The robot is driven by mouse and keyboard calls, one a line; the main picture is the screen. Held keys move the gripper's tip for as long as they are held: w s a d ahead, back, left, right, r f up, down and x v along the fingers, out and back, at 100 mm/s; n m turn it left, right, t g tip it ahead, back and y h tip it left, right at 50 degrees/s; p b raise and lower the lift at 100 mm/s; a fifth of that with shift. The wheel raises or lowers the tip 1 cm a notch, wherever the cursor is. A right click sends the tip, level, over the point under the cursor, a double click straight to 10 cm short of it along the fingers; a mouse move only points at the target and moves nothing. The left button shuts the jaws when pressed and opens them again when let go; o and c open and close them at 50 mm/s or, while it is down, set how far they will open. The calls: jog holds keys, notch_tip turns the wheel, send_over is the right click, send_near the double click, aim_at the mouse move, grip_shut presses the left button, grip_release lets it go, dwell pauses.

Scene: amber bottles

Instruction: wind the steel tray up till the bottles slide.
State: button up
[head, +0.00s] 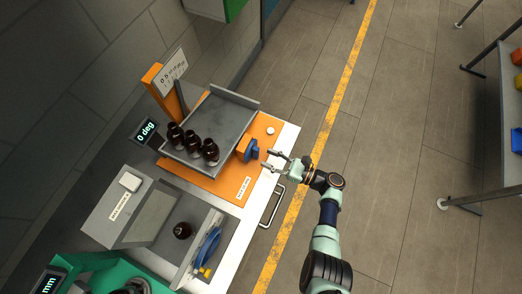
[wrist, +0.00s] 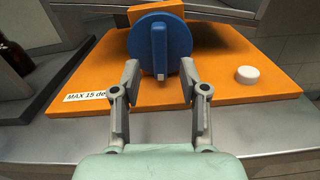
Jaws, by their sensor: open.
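The steel tray (head: 226,124) sits on an orange base (head: 215,182) on the bench. Three dark amber bottles (head: 192,140) stand grouped at its left end. A display (head: 146,131) beside it reads 0 deg. A blue round knob (head: 252,150) is on an orange block at the tray's right side. In the wrist view the knob (wrist: 158,45) faces me, with its grip bar upright. My gripper (head: 272,160) is open, its fingers pointing at the knob. In the wrist view my gripper's fingertips (wrist: 159,72) flank the knob's lower part; I cannot tell if they touch it.
A white round button (wrist: 248,75) sits right of the knob on the orange base. Nearer, another station holds one bottle (head: 182,230) and a blue wheel (head: 208,248). Floor to the right is open.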

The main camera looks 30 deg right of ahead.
jog(key=v, duration=0.7)
jog(key=shift+s+d, duration=0.25)
jog(key=shift+s, duration=0.1)
